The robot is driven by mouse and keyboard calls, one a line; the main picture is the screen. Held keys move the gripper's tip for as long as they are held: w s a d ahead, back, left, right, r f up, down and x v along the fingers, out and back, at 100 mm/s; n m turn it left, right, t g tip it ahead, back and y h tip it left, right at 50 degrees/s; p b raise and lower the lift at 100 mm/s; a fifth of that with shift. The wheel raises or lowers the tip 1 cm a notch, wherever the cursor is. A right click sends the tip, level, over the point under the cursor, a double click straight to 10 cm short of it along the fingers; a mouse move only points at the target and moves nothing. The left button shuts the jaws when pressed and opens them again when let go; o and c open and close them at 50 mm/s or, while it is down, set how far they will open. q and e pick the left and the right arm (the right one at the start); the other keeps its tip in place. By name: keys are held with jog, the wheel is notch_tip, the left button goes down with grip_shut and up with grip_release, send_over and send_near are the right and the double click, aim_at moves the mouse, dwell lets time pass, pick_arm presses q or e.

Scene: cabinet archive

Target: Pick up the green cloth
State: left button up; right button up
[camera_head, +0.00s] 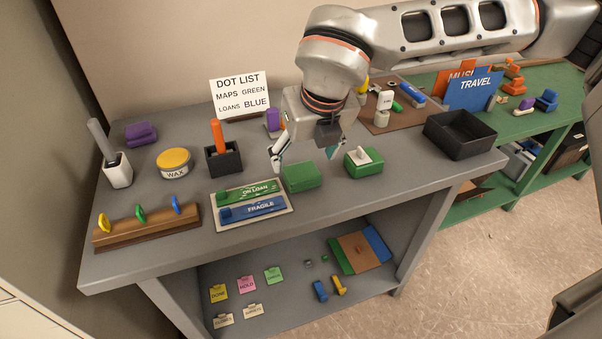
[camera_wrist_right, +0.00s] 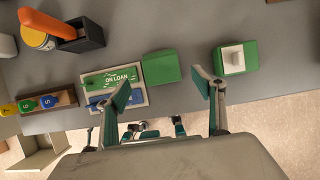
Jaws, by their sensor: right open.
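The green cloth (camera_head: 302,177) looks like a flat folded green block on the grey table, just right of the sign tray. It also shows in the right wrist view (camera_wrist_right: 161,67), beyond and between the fingertips. My right gripper (camera_head: 305,156) is open and empty above and just behind the cloth in the head view. In the right wrist view its two fingers (camera_wrist_right: 167,93) are spread wide, with the cloth apart from both.
A green box with a white block (camera_head: 364,161) stands close right of the cloth. The tray with ON LOAN and FRAGILE strips (camera_head: 283,222) is close left. A black holder (camera_head: 223,161) with an orange stick and a black bin (camera_head: 461,134) stand farther out.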

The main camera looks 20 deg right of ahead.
aim_at(303, 172)
jog(key=x, duration=0.3)
jog(key=b+x, duration=0.1)
jog(key=x, duration=0.2)
jog(key=shift+s+d+f, duration=0.15)
jog(key=shift+s+d, duration=0.05)
jog(key=shift+c, duration=0.4)
jog(key=c, duration=1)
